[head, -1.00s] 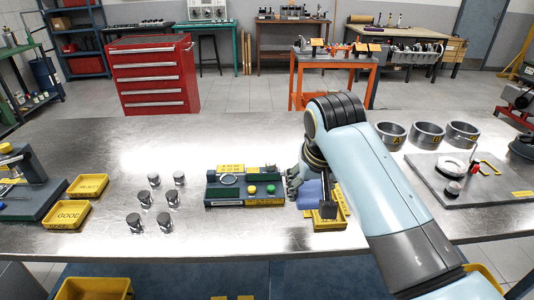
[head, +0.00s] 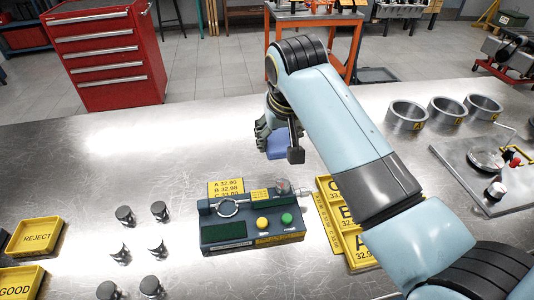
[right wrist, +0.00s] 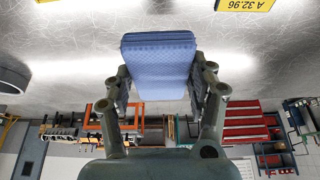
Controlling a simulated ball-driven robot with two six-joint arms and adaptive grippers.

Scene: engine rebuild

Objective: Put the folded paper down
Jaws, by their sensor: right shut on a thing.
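The folded paper is a blue, quilted-looking pad (head: 279,146), also seen in the right wrist view (right wrist: 158,62). My right gripper (head: 277,133) is shut on it; in the right wrist view its two fingers (right wrist: 160,92) press the paper's sides. The paper is over the bare metal bench, behind the gauge box. I cannot tell whether its lower edge touches the bench. My own gripper and arm hide part of it in the head view. My left gripper is not in view.
The green gauge box (head: 251,220) and a yellow lettered tray (head: 329,214) stand in front. Small metal cylinders (head: 125,214) and a REJECT tray (head: 34,236) are at left. Grey rings (head: 407,114) are at right. The bench behind and left of the gripper (head: 130,140) is clear.

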